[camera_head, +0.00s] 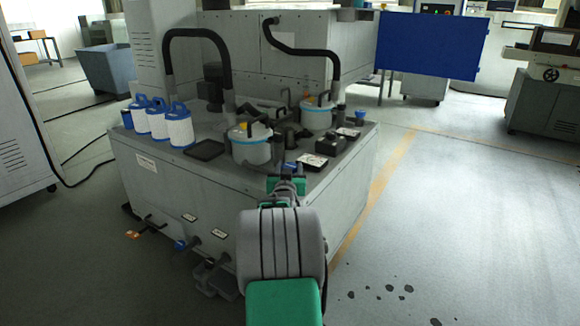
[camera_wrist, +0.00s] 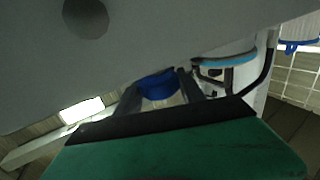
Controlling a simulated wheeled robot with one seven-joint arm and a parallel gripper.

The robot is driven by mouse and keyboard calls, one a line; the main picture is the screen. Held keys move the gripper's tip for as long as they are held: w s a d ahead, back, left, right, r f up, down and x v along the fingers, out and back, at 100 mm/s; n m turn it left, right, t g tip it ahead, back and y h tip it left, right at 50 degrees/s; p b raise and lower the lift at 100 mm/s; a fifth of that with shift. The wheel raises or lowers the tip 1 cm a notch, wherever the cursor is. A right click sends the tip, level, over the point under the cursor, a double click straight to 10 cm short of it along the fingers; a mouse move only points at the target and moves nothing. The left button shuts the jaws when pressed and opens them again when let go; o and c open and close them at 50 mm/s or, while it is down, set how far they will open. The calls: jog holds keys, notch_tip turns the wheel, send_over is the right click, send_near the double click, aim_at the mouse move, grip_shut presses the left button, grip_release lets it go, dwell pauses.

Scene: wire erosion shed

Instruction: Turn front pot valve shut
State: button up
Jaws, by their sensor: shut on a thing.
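The front pot (camera_head: 251,151), white with a light blue rim, stands on the grey cabinet's top. A small blue valve handle (camera_head: 290,166) shows at my gripper's tip, to the right of and nearer than that pot. My gripper (camera_head: 287,180) is at the cabinet's front edge and hides most of the valve. In the wrist view, the blue handle (camera_wrist: 158,86) lies between my two dark fingers (camera_wrist: 160,95), which are shut on it. How far the valve is turned cannot be told.
The rear pot (camera_head: 317,113) stands behind, with another blue handle (camera_head: 361,115) to its right. Black hoses arch above. White canisters (camera_head: 180,130) and a black tray (camera_head: 204,150) sit at the left of the cabinet top (camera_head: 225,175). Floor is open at right, with dark spots.

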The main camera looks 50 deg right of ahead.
dwell(0.4)
jog(key=o, duration=1.4)
jog(key=p+v, duration=0.2)
jog(key=v, duration=0.5)
jog(key=shift+a, duration=0.1)
jog(key=shift+s+a+f, duration=0.1)
jog(key=shift+s+a, duration=0.05)
jog(key=shift+a, duration=0.1)
